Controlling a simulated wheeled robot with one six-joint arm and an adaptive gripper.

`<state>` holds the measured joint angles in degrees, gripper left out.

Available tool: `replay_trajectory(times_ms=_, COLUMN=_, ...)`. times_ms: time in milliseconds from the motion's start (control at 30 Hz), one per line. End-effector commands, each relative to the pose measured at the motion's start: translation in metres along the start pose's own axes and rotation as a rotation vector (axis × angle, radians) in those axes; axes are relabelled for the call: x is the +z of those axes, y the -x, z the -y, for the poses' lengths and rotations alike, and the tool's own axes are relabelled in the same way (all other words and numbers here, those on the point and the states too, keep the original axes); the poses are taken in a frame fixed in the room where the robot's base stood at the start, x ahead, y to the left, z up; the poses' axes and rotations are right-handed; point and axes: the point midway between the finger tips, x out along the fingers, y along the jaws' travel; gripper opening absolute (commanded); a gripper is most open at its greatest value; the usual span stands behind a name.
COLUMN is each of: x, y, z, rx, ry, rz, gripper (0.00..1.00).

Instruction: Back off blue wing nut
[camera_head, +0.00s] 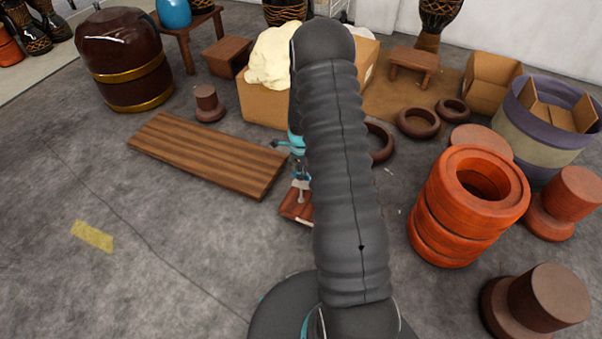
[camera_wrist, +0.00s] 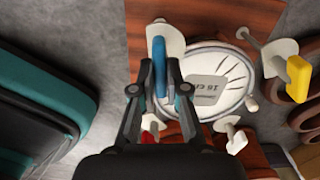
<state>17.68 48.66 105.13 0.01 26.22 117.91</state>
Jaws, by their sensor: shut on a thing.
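In the wrist view, the blue wing nut (camera_wrist: 160,54) stands on edge in front of a pale round washer, at the upper left of a drum head (camera_wrist: 205,63). My gripper (camera_wrist: 158,78) reaches up from the bottom with one finger on each side of the nut, shut on it. A yellow wing nut (camera_wrist: 298,71) is on the right, a white one (camera_wrist: 237,142) at the lower right. A red one (camera_wrist: 149,127) is partly hidden behind my gripper. In the head view, my arm hides the nut and most of the work.
A reddish wooden board (camera_wrist: 200,14) lies beneath the drum head; part of it shows in the head view (camera_head: 292,212). A plank (camera_head: 205,155) lies to its left. Orange stacked rings (camera_head: 450,215) stand to the right.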

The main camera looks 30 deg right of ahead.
Motion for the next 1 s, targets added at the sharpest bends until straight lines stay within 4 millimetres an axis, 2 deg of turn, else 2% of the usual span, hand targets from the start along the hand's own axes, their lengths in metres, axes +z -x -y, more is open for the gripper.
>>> replay_trajectory(times_ms=1000, x=-0.0005, y=-0.0016, z=-0.0003, rx=0.002, ry=0.948, rz=0.000, gripper=0.00)
